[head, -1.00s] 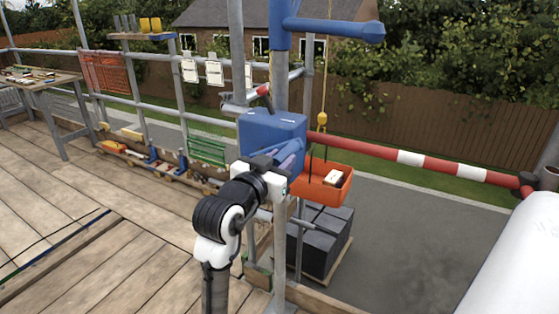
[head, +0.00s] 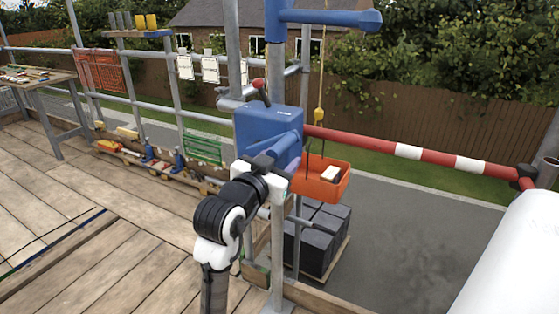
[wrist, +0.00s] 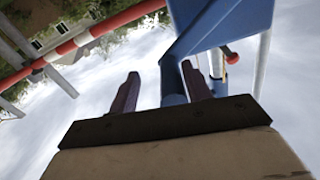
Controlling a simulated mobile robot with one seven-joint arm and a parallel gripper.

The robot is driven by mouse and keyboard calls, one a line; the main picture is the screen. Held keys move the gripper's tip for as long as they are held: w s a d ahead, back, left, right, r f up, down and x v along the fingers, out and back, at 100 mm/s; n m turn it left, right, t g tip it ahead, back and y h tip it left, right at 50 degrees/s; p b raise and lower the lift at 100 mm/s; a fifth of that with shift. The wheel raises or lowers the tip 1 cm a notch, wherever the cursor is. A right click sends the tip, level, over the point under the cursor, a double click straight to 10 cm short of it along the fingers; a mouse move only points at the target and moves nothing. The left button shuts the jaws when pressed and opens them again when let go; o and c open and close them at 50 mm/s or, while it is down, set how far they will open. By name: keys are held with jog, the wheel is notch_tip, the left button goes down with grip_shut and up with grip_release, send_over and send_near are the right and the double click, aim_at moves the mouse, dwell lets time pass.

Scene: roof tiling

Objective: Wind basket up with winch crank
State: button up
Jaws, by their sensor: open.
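The blue winch (head: 268,125) is fixed to a grey scaffold post, with a red-tipped lever (head: 259,85) on top. Its blue crank (head: 281,146) is on the near side, partly hidden by my arm. In the wrist view my gripper (wrist: 160,72) is open, with its two dark fingers apart. A blue cylindrical part of the crank (wrist: 173,84) shows between them, nearer the right finger; I cannot tell if they touch. The orange basket (head: 330,190) hangs on a rope beyond the winch, below a yellow hook (head: 319,115), with a pale block inside.
A red and white rail (head: 385,146) runs right from the winch post. Dark stacked blocks (head: 312,245) stand on a pallet below the basket. A workbench (head: 38,78) is at the far left. The plank deck (head: 110,255) at left is clear.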

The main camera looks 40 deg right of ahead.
jog(key=b+v, duration=0.5)
jog(key=v, duration=0.9)
jog(key=shift+d, duration=0.1)
